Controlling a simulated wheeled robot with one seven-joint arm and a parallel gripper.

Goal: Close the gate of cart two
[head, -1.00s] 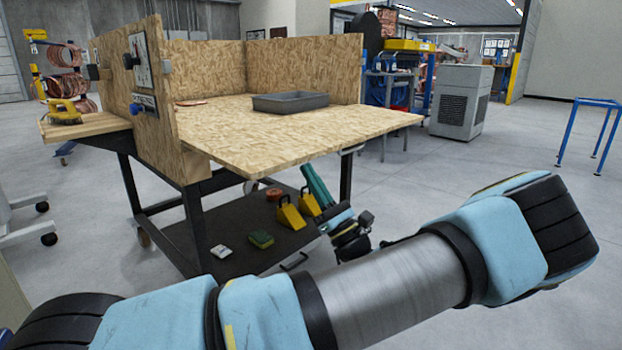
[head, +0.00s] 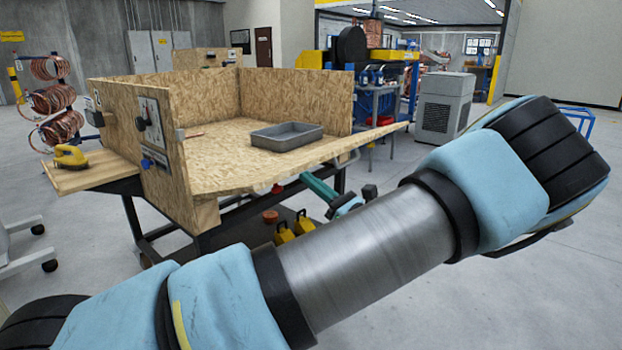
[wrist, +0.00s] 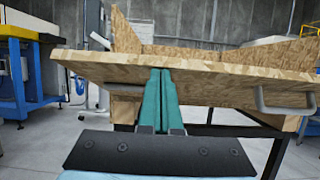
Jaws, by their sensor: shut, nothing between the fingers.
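In the wrist view, the shut fingertips (wrist: 160,73) are against or very near the face of the gate (wrist: 215,78). The gate's handle (wrist: 286,101) is to their right.
A grey tray (head: 287,136) lies on the cart bed. A yellow tool (head: 70,156) sits on the left side shelf. Yellow items (head: 284,232) are on the lower shelf. A grey cabinet (head: 442,108) stands behind right. Open floor lies to the right.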

